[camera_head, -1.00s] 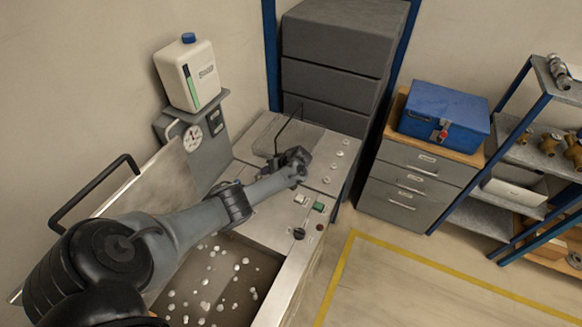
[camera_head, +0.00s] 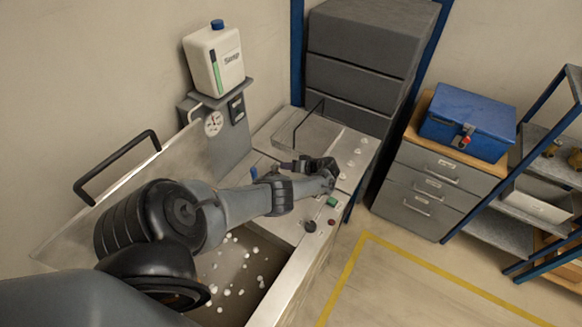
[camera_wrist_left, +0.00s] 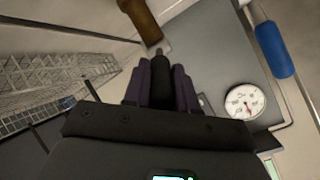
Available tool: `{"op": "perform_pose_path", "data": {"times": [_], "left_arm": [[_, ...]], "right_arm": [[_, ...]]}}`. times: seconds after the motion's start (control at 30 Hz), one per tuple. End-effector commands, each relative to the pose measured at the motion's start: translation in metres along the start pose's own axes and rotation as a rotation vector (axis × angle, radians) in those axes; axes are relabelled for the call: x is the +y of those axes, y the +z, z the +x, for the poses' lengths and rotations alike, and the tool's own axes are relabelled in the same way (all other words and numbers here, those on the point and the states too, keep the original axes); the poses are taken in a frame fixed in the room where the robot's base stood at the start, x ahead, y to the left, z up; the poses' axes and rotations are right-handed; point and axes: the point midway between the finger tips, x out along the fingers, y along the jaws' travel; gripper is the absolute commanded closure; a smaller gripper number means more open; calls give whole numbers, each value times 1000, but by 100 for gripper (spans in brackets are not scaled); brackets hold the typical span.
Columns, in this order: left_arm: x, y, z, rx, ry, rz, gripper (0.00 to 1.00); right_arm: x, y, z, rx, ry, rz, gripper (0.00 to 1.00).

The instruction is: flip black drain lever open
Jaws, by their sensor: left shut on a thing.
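My left gripper (camera_head: 300,165) is over the metal bench top, reaching in from the left with its fingers pointing left. In the left wrist view, its two purple-grey fingers (camera_wrist_left: 160,88) are shut around a dark cylindrical grip, the black drain lever (camera_wrist_left: 160,72). In the head view, the hand and wrist mostly hide the lever. I cannot tell from these views how far the lever is turned. My right gripper is not in view.
A brown handle (camera_wrist_left: 140,20) and a blue handle (camera_wrist_left: 274,50) are near the gripper. A round gauge (camera_head: 213,123) is on the grey panel behind. An open tub (camera_head: 240,275) lies below the arm. A green button (camera_head: 332,201) and black knob (camera_head: 310,225) are at the front edge.

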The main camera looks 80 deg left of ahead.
Motion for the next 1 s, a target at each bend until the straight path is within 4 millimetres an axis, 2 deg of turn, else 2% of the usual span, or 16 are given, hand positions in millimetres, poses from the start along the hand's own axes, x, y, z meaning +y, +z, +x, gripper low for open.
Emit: {"op": "perform_pose_path", "data": {"times": [0.07,0.1,0.23,0.27,0.67,0.77,1.0], "left_arm": [[0,1,1,2,0,2,100],[0,1,1,2,0,3,71],[1,1,1,2,1,3,51],[1,1,1,2,1,3,48],[1,0,-7,2,3,2,48],[0,0,-18,2,3,3,48],[0,0,-60,1,5,2,48]], "right_arm": [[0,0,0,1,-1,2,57],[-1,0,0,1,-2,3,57],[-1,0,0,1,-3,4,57],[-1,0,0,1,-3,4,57],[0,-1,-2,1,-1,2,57],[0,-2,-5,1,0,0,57],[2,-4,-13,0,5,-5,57]]}}
